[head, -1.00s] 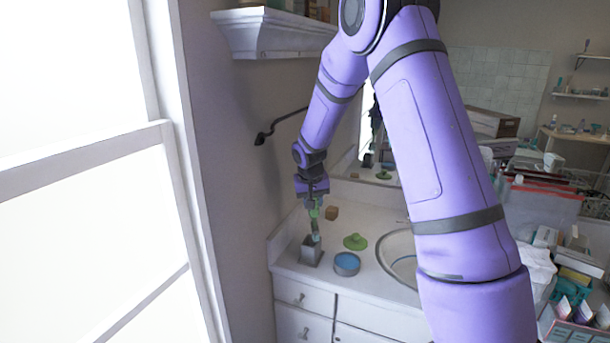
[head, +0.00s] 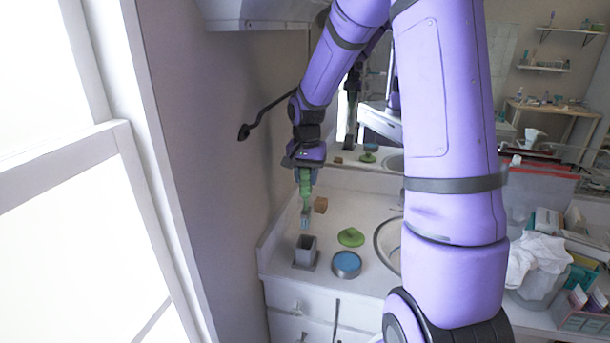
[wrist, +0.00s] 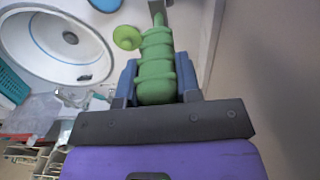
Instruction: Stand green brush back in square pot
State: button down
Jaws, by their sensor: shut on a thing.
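My gripper (head: 305,172) is shut on the green brush (head: 305,191) and holds it upright, bristle end down, above the counter. In the wrist view the brush's ridged green handle (wrist: 157,65) lies between my gripper's blue fingers (wrist: 157,80). The grey square pot (head: 306,250) stands on the counter near its front left edge. The brush's pale bristle end (head: 305,219) is above and apart from the pot, roughly over its back edge in the head view. The pot is mostly hidden behind the brush in the wrist view.
A round tin with a blue top (head: 346,263) stands right of the pot. A green lid-like piece (head: 351,237) and a small brown block (head: 320,205) lie behind it. The sink (head: 388,240) is to the right. The wall (head: 215,130) is close on the left.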

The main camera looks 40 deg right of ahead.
aim_at(307, 192)
jog(key=shift+r, duration=0.1)
jog(key=shift+f, duration=6.75)
jog(key=c, duration=0.7)
grip_release()
jog(key=shift+c, duration=0.2)
jog(key=shift+r, duration=0.1)
